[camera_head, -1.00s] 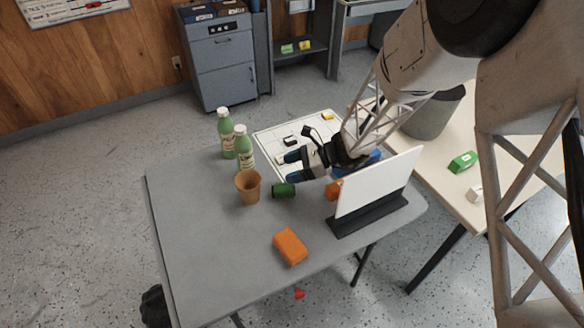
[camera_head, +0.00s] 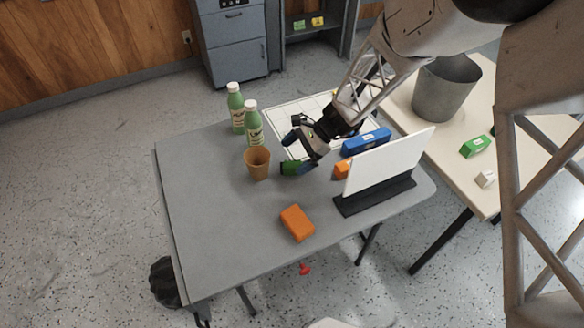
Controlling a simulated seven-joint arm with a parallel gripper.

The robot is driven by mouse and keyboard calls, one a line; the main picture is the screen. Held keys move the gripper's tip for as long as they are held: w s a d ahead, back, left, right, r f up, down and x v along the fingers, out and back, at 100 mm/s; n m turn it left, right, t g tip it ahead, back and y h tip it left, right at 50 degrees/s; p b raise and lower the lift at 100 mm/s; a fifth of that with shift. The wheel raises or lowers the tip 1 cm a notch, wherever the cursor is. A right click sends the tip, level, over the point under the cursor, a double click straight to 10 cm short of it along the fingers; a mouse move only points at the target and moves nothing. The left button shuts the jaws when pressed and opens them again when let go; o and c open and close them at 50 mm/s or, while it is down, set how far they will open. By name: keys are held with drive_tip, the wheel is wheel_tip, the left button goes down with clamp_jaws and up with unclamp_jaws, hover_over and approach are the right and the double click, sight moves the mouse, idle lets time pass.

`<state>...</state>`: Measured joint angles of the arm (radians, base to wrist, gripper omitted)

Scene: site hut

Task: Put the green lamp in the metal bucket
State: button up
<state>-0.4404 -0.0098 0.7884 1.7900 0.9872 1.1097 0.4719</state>
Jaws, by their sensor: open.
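The green lamp (camera_head: 290,168) is a small dark green cylinder lying on the grey table (camera_head: 215,225), just right of the brown cup. My gripper (camera_head: 298,155) is open and low over the table, with its fingertips at the lamp. The fingers cover part of the lamp, and I cannot tell whether they touch it. The metal bucket (camera_head: 440,100) stands upright on the cream table at the upper right. Its inside looks empty from here.
The brown cup (camera_head: 257,165) and two green bottles (camera_head: 253,127) stand close left of my gripper. A white panel (camera_head: 390,160) in a dark stand, a blue object (camera_head: 366,141) and an orange block (camera_head: 297,222) are nearby. A green box (camera_head: 475,146) lies near the bucket.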

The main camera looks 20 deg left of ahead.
drive_tip(key=n+h, duration=0.1)
drive_tip(key=n, duration=0.1)
wheel_tip(320, 180, up, 4)
drive_tip(key=n+t+h, duration=0.6)
drive_tip(key=n+h, duration=0.1)
drive_tip(key=n, duration=0.4)
hover_over(292, 164)
drive_tip(key=shift+a+r, duration=0.1)
drive_tip(key=shift+r, duration=0.1)
drive_tip(key=shift+f, duration=0.1)
drive_tip(key=shift+f, duration=3.3)
drive_tip(key=shift+f, duration=2.6)
